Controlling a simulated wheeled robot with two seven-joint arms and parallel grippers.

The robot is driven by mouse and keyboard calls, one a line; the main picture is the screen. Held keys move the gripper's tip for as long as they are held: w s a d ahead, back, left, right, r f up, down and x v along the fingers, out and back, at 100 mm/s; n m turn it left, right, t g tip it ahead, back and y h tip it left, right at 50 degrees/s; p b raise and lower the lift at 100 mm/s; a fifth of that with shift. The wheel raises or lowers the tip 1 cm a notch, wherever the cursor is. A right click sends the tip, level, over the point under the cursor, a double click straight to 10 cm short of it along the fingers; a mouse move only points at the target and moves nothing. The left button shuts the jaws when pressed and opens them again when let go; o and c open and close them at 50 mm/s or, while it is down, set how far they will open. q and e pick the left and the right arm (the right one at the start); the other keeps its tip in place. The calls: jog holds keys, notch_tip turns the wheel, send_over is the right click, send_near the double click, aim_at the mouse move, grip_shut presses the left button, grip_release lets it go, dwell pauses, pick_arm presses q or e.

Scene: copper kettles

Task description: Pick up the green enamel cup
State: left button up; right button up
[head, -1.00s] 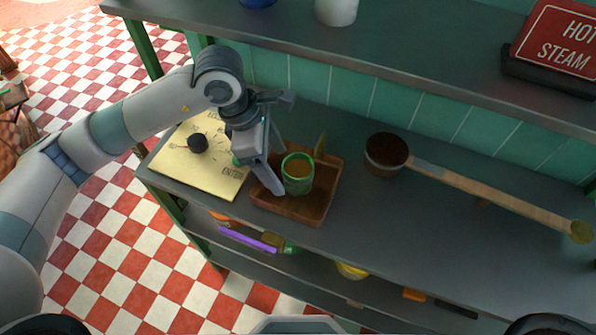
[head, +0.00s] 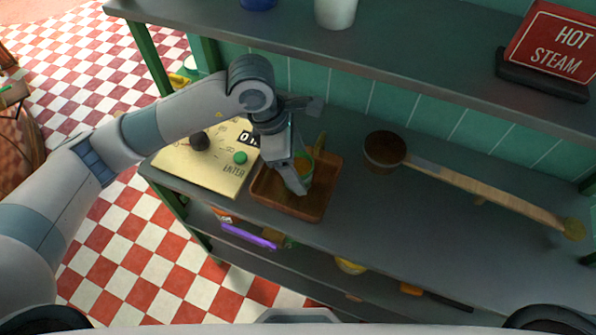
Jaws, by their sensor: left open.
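The green enamel cup (head: 305,168) stands in a brown wooden tray (head: 290,207) on the grey shelf. Its inside looks brownish, and its left part is hidden behind my gripper. My left gripper (head: 298,183) reaches down from the upper left, with its fingers at the cup. The left gripper is open; I cannot tell whether a finger touches the cup. My right gripper is not in view.
A cream panel (head: 208,178) with a black knob and green button lies left of the tray. A long-handled ladle (head: 480,185) lies to the right. An upper shelf (head: 400,65) holds a white cup (head: 335,12) and a red sign (head: 555,42).

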aim_at(303, 173)
pick_arm(q)
jog(key=shift+p+x, duration=0.5)
jog(key=shift+x, duration=1.4)
jog(key=shift+c, duration=0.3)
jog(key=c, duration=1.1)
